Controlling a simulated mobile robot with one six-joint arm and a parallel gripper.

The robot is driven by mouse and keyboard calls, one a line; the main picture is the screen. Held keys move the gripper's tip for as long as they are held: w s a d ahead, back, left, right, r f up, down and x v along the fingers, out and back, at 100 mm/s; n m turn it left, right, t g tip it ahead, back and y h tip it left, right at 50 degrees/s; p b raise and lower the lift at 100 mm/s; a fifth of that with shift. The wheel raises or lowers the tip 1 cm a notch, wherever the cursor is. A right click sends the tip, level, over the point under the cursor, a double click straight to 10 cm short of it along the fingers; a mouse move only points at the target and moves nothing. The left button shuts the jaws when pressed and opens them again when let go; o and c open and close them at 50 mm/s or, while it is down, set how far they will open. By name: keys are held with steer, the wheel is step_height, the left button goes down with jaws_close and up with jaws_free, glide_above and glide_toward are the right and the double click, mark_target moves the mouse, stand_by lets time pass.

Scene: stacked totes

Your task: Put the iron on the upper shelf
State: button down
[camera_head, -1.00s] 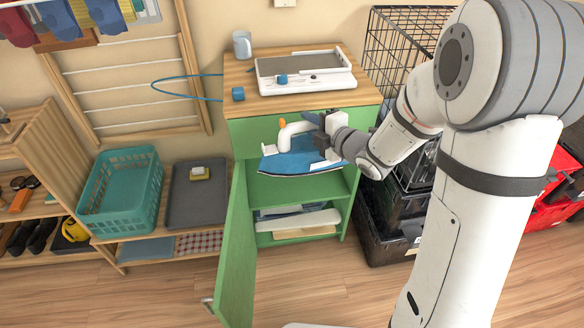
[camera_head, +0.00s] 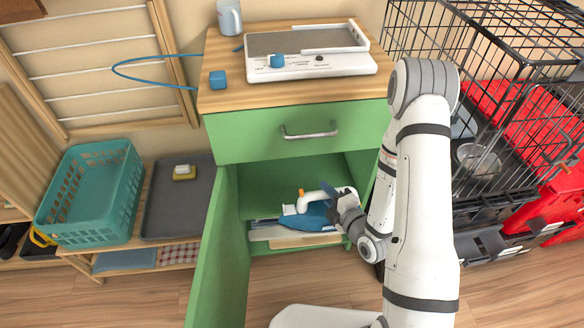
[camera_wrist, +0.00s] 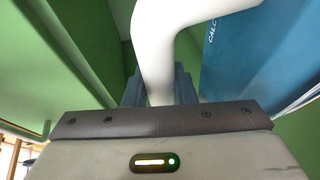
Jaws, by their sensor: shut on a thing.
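The iron (camera_head: 313,216), blue with a white handle and an orange knob, is at the open front of the green cabinet (camera_head: 258,137). My gripper (camera_head: 338,212) is shut on the iron's white handle. In the wrist view the handle (camera_wrist: 157,60) stands between the gripper fingers (camera_wrist: 160,88), and the iron's blue body (camera_wrist: 255,50) is to the right. The upper shelf inside the cabinet (camera_head: 262,190) shows bare green; whether the iron touches any shelf I cannot tell. The lower part, with flat light-coloured items (camera_head: 290,240), is partly hidden behind the iron.
The cabinet's green door (camera_head: 212,265) stands open on the left. A closed drawer (camera_head: 270,132) is above the opening. A wire crate (camera_head: 480,90) stands to the right.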

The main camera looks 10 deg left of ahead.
steer(key=shift+w+d+f+b, duration=0.1)
steer(key=shift+w+f+b, duration=0.15)
steer(key=shift+f+b, duration=0.15)
steer(key=shift+w+f+b, duration=0.2)
steer(key=shift+w+b, duration=0.1)
steer(key=shift+b, duration=0.2)
steer(key=w+b, duration=0.1)
steer(key=b, duration=0.1)
steer(key=w+a+b, duration=0.1)
steer(key=b, duration=0.2)
steer(key=shift+w, duration=0.2)
steer(key=w+b, duration=0.1)
steer(key=b, duration=0.2)
steer(key=w+b, duration=0.1)
steer(key=b, duration=0.3)
steer(key=shift+a, duration=0.25)
steer(key=shift+r+b, duration=0.2)
steer(key=shift+b, duration=0.95)
